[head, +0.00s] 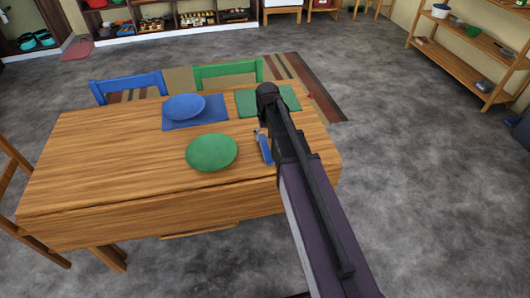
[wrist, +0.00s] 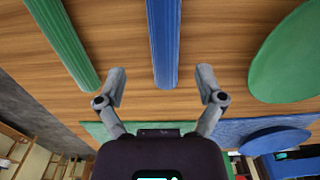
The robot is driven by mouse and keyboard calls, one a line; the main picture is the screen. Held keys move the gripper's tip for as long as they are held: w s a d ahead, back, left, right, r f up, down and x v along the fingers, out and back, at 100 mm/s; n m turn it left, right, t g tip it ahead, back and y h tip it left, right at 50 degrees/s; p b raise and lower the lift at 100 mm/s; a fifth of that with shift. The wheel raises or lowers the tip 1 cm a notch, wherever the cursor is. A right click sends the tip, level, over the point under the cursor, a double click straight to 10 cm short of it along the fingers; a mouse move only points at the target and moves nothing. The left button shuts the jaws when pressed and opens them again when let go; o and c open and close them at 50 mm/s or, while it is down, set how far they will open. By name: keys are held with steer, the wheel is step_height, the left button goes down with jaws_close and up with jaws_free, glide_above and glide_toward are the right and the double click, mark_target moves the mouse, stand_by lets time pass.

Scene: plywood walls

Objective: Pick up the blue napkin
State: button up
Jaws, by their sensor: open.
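The blue napkin (wrist: 163,45) is a long, narrow, ribbed strip lying on the wooden table. It also shows in the head view (head: 266,150) just left of my arm, partly hidden. My gripper (wrist: 162,84) is open and empty, its two fingers spread to either side of the napkin's line. The napkin's near end in the wrist view lies between the fingertips, with a gap on each side. I cannot tell the height of the fingers above the table.
A green ribbed strip (wrist: 62,38) lies left of the blue one in the wrist view. A green plate (head: 211,152) is on the other side. A blue plate (head: 184,107) sits on a blue placemat (head: 215,121), beside a green placemat (head: 247,104). Chairs stand around the table (head: 100,165).

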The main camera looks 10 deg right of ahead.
mark_target(266, 146)
steer(key=shift+f, duration=0.15)
stand_by(0.3)
steer(key=shift+s+a+f+b, duration=0.1)
steer(key=shift+a+f+b, duration=0.05)
steer(key=shift+f+b, duration=1.15)
steer(key=shift+a+f+b, duration=0.1)
steer(key=shift+f+b, duration=1.1)
steer(key=shift+b, duration=0.1)
steer(key=c, duration=1.1)
